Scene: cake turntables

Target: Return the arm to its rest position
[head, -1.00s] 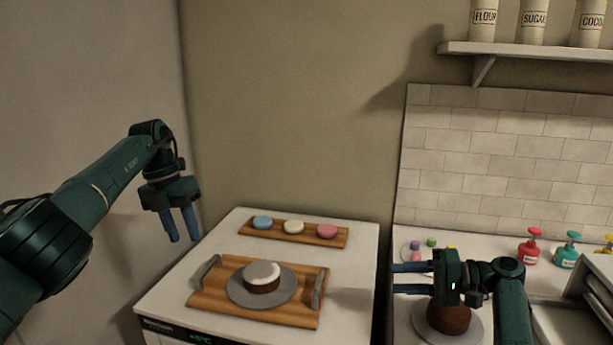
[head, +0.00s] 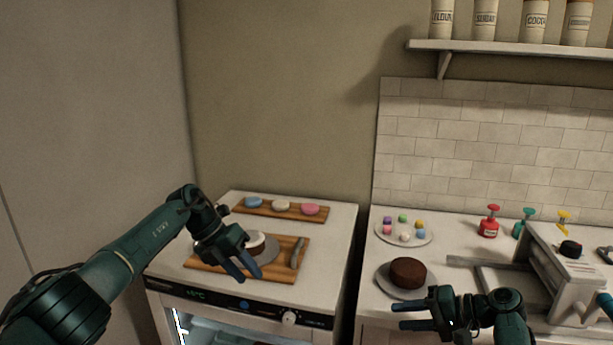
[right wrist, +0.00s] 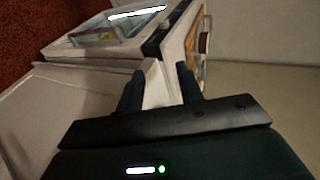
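My left gripper (head: 246,265) is in front of the wooden tray on the left counter in the head view. Its two fingers point down and right, apart, with nothing seen between them. It partly hides a small cake with white top (head: 255,241) on a grey turntable (head: 272,252). My right gripper (head: 405,316) is in front of the right counter, fingers pointing left, apart and empty. The right wrist view also shows its two separate fingers (right wrist: 160,88). A brown cake (head: 408,272) sits on a grey turntable (head: 388,278) behind the right gripper.
A wooden board (head: 243,210) holds blue, white and pink discs. The wooden tray (head: 303,241) has metal handles. A plate (head: 378,232) holds coloured pieces. A red dispenser (head: 489,224) and a grey machine (head: 560,265) stand at right. A gap separates the counters.

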